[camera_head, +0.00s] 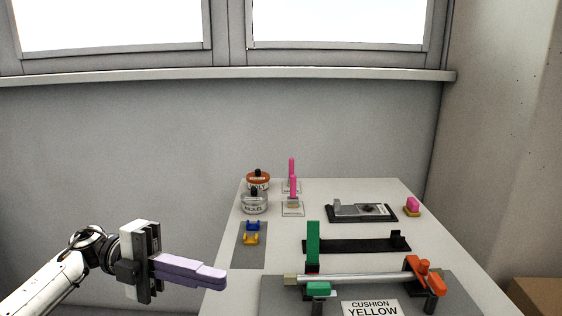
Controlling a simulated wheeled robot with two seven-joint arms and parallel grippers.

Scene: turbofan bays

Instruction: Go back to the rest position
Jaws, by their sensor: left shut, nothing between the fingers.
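My left gripper (222,276) comes in from the lower left on a white arm. Its lavender fingers are shut together with nothing between them, over the left front edge of the white table (350,190). It is apart from the things on the table. My right gripper is not in the picture.
A silver rod (352,279) lies across green and orange (424,271) holders on a grey plate near the front. A green block (312,243) stands upright behind it. Two round tins (255,203), pink upright pieces (293,188) and a grey device (361,211) stand farther back.

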